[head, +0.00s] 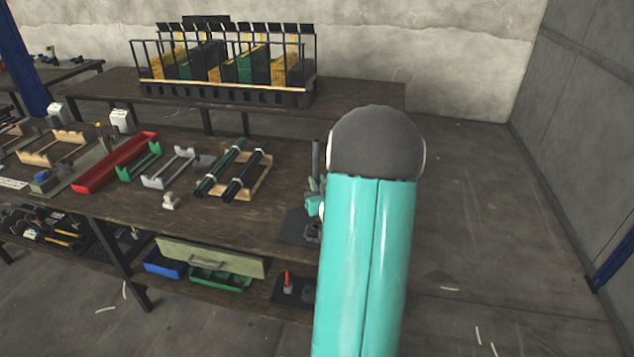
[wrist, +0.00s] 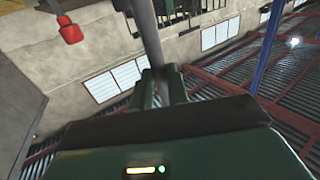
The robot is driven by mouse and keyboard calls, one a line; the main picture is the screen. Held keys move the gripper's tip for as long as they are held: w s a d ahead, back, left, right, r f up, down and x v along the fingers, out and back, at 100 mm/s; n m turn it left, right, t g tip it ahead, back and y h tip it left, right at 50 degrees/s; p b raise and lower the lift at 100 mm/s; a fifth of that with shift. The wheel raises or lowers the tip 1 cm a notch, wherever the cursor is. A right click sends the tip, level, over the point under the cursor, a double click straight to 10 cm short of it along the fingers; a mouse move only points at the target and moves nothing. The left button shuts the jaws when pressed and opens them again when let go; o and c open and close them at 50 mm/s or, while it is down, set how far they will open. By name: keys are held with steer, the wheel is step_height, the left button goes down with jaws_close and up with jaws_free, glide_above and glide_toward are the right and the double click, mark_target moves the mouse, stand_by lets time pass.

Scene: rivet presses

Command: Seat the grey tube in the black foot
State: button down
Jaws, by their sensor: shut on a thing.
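The grey tube (wrist: 146,40) stands between the two fingers of my gripper (wrist: 160,88) in the wrist view, slightly tilted, and runs out of the top of the picture. My gripper is shut on it. In the head view a thin upright stretch of the grey tube (head: 316,158) shows just left of my teal arm. A dark flat base that looks like the black foot (head: 296,230) lies on the bench below it, partly hidden by my arm. I cannot tell whether the tube's lower end touches the foot.
Left on the bench are a wooden rack with dark tubes (head: 228,178), a grey holder (head: 168,169) and a red tray (head: 115,163). A small light grey part (head: 170,201) lies in front. A crate rack (head: 225,94) stands on the bench behind. The floor at right is clear.

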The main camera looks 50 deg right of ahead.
steer(key=shift+a+f, duration=0.15)
steer(key=shift+f, duration=2.75)
steer(key=shift+f, duration=1.85)
steer(key=c, duration=1.3)
jaws_free()
steer(key=v, duration=1.4)
steer(key=shift+w, duration=0.1)
